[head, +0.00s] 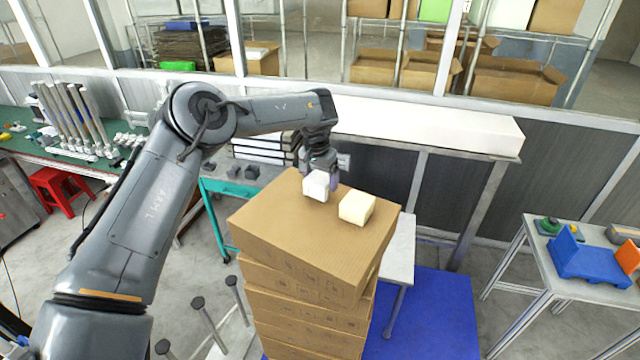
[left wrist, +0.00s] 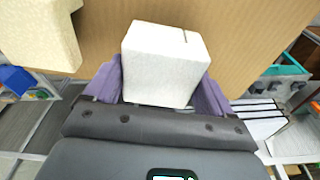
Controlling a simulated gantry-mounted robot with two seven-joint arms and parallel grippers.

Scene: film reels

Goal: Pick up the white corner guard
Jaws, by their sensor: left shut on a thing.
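The white corner guard (head: 316,186) is a small white block at the top of a stack of cardboard boxes (head: 310,235). My left gripper (head: 322,178) is shut on it from behind. In the left wrist view the guard (left wrist: 163,62) sits between the two purple fingers of the gripper (left wrist: 162,85). I cannot tell whether its underside touches the box top. A cream-coloured block (head: 357,207) lies on the box top just to the right, apart from the guard; it also shows in the left wrist view (left wrist: 38,32). My right gripper is not in view.
A grey side table (head: 399,250) stands close behind and right of the stack, above a blue mat (head: 440,315). A bench with blue and orange parts (head: 585,258) is at the right. A green bench with tools (head: 60,150) is at the far left.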

